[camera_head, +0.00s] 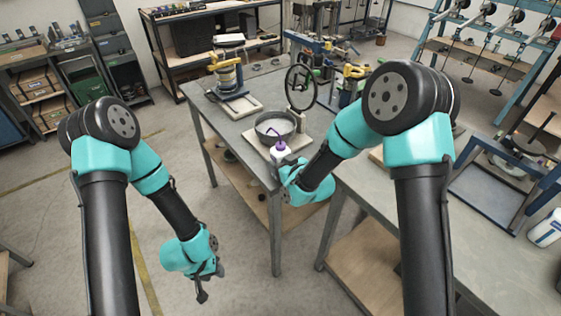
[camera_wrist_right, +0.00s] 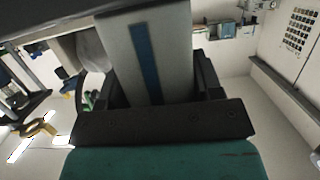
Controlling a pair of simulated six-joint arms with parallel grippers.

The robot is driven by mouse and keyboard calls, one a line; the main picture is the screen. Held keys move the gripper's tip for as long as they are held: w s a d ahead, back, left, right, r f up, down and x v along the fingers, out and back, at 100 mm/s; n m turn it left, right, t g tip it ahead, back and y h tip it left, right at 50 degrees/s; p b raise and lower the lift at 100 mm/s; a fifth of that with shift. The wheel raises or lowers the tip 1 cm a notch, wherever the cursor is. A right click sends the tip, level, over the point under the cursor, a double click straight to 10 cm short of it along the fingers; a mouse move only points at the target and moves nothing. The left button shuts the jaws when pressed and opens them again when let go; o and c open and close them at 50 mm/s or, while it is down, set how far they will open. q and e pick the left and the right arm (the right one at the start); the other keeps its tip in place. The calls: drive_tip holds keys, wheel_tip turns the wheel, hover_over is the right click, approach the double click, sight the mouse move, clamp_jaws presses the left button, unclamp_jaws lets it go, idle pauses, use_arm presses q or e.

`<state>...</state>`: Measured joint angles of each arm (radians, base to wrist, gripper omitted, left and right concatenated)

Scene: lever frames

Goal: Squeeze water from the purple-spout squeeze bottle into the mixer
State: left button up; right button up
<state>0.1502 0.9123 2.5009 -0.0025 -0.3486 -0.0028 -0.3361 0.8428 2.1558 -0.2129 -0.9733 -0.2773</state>
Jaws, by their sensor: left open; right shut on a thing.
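The squeeze bottle (camera_head: 280,150) has a purple cap and a thin bent purple spout. It is in my right gripper (camera_head: 286,166), at the near edge of the metal table. Its pale body with a blue stripe fills the space between the fingers in the right wrist view (camera_wrist_right: 160,45). The mixer's round dark bowl (camera_head: 275,137) stands on a board just behind the bottle. The spout reaches toward the bowl's near rim; whether its tip is over the opening is hard to tell. No water stream is visible. My left gripper (camera_head: 206,287) is open and empty, low over the floor.
A black handwheel (camera_head: 300,88) stands behind the bowl. A yellow-topped machine (camera_head: 228,75) is at the table's far left. A second metal table (camera_head: 400,205) with a blue frame (camera_head: 490,195) is at right. The floor at left is clear.

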drive_tip(key=shift+r, duration=1.55)
drive_tip(key=w+d+r, duration=0.2)
drive_tip(key=w+r, duration=0.1)
drive_tip(key=r, duration=0.1)
drive_tip(key=shift+d+r, duration=0.3)
drive_tip(key=shift+d, duration=0.05)
drive_tip(key=shift+w+f, duration=0.1)
drive_tip(key=shift+w, duration=0.1)
drive_tip(key=shift+w+f, duration=0.3)
drive_tip(key=shift+w, duration=0.5)
drive_tip(key=shift+w+f, duration=0.35)
drive_tip(key=shift+w, duration=0.45)
drive_tip(key=shift+w+f, duration=0.3)
drive_tip(key=shift+w, duration=0.5)
